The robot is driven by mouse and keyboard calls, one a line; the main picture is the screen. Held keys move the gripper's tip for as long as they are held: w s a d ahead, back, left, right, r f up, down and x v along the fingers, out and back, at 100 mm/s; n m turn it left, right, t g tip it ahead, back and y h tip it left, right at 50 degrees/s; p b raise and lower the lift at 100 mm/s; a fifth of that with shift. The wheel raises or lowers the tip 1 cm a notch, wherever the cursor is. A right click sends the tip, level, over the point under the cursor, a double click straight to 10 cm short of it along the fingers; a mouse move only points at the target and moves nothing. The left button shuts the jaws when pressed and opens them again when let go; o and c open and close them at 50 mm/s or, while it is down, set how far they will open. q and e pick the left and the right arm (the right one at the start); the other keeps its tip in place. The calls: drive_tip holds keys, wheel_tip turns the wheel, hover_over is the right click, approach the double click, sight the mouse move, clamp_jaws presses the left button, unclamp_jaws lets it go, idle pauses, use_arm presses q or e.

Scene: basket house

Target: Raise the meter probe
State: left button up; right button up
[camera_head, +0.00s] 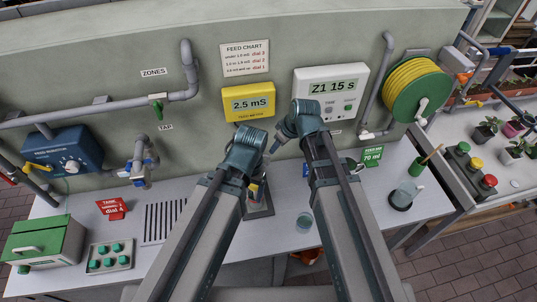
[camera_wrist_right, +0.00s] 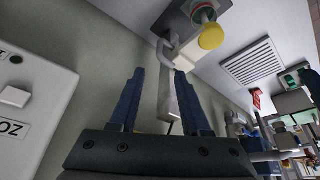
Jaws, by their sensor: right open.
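The yellow feed meter (camera_head: 249,103) on the back wall reads 2.5 mS. Below it a dark plate (camera_head: 262,209) on the bench is partly hidden by my left arm. The right wrist view shows a yellow knob (camera_wrist_right: 211,37) and a pale grey bar (camera_wrist_right: 187,103) on a bent grey pipe; I cannot tell which part is the probe. My right gripper (camera_wrist_right: 160,76) is open, its fingers spread around the line of the bar, contact unclear. In the head view it points down near the wall (camera_head: 272,148). My left gripper's fingers are hidden by its wrist.
A white timer box (camera_head: 330,92) reads Z1 15 s. A blue box (camera_head: 64,150), pipes and a green-yellow hose reel (camera_head: 412,92) are on the wall.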

sight(268, 157)
drive_tip(key=b+x, duration=1.2)
drive_tip(key=x, duration=0.1)
drive_tip(key=shift+a+f+b, duration=0.1)
drive_tip(key=shift+f+b, duration=0.2)
drive_tip(key=shift+f, duration=0.1)
clamp_jaws()
drive_tip(key=shift+w+r, duration=0.1)
drive_tip(key=shift+w, duration=0.05)
idle(0.8)
